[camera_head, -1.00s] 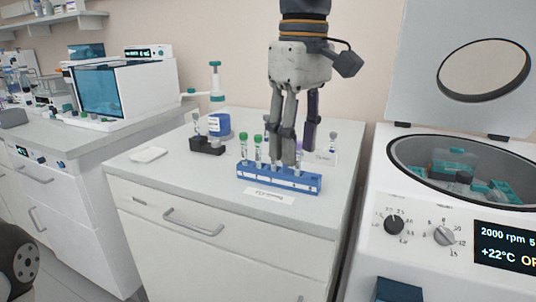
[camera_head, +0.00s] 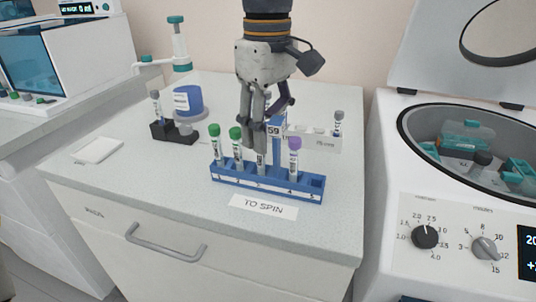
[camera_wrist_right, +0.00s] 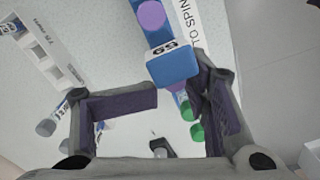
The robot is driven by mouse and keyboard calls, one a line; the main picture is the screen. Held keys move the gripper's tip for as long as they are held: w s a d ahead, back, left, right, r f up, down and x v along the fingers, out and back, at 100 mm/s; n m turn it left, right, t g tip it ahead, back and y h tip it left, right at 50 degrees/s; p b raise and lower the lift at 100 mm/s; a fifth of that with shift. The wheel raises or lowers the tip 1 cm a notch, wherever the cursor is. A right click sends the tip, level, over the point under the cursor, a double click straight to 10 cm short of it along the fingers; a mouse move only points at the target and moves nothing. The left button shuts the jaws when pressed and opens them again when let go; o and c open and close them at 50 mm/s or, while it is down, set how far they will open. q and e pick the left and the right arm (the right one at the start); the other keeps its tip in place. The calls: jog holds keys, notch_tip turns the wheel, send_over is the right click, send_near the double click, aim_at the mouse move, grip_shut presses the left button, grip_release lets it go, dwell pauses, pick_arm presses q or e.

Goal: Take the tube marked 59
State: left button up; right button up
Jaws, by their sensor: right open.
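My right gripper (camera_head: 262,130) points down over the blue rack (camera_head: 315,186) and is open. A white label reading 59 (camera_head: 274,131) sits on a blue upright piece just behind the fingers. In the right wrist view the 59 label (camera_wrist_right: 168,47) shows beside a blue block (camera_wrist_right: 173,68), seen near the open fingers of my right gripper (camera_wrist_right: 182,100). Two green-capped tubes (camera_head: 236,147) stand at the rack's left. A purple-capped tube (camera_head: 294,158) stands right of the fingers. A tube (camera_head: 261,163) between them has its top hidden by the gripper. My left gripper is out of view.
A "TO SPIN" card (camera_head: 264,206) lies before the rack. A white rack (camera_head: 315,140) with a grey-capped tube stands behind right. A black rack (camera_head: 174,134) and a blue-labelled container (camera_head: 188,102) stand left. The open centrifuge (camera_head: 465,160) is at the right.

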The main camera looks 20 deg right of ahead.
notch_tip(320, 180, down, 2)
jog(key=shift+w+f, duration=0.1)
jog(key=c, duration=0.6)
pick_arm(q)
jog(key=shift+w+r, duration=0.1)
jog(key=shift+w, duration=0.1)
pick_arm(e)
jog(key=shift+o, duration=0.2)
jog(key=shift+o, duration=0.2)
notch_tip(320, 180, up, 17)
jog(key=b, duration=0.1)
jog(key=shift+w, duration=0.15)
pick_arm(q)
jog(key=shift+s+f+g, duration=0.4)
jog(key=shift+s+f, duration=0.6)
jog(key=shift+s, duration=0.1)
pick_arm(e)
jog(key=shift+r, duration=0.6)
jog(key=shift+d, duration=0.1)
